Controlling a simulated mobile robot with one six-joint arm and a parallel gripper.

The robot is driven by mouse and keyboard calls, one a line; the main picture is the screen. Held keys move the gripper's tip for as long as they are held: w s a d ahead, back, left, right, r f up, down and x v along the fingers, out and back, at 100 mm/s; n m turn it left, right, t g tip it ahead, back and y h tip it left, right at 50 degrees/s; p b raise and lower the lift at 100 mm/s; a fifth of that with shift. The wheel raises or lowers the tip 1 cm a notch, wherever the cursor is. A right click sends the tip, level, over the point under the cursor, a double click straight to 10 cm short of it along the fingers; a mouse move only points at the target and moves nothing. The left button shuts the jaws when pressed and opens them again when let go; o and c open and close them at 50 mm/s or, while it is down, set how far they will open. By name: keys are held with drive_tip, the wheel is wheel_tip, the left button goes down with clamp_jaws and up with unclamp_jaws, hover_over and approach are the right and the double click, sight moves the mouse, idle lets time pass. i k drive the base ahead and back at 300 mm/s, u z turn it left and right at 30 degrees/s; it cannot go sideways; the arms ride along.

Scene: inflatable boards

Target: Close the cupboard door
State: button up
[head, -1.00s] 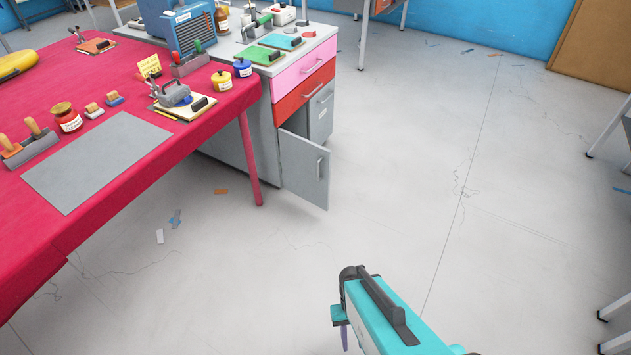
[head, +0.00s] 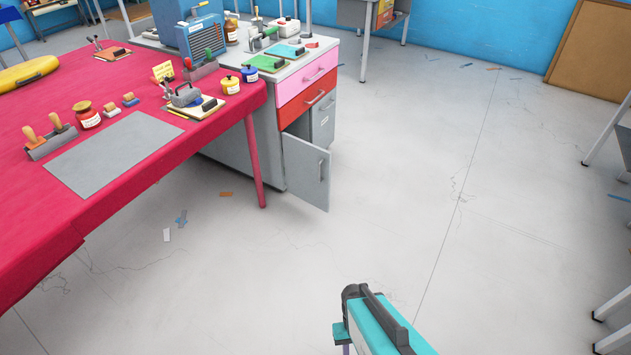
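The grey cupboard door (head: 306,172) stands swung open at the lower front of the grey cabinet (head: 236,150), below a pink drawer (head: 306,80) and a red drawer (head: 307,101). The door has a vertical handle (head: 321,170) near its free edge. Part of the opening shows above the door, but most of the inside is hidden. My arm, teal and dark grey, shows at the bottom centre, well in front of the door and apart from it. My gripper's fingertips are outside the picture.
A table with a red cover (head: 150,155) stands at the left, its front leg (head: 253,165) close to the cabinet and left of the door. Open floor (head: 400,200) lies in front and right of the door. Grey furniture legs (head: 612,310) stand at the right edge.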

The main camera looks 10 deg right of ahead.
sight(308, 166)
drive_tip(key=u, duration=0.15)
drive_tip(key=i, duration=0.95)
drive_tip(key=z, duration=0.7)
drive_tip(key=k, duration=0.2)
drive_tip(key=u, duration=3.05)
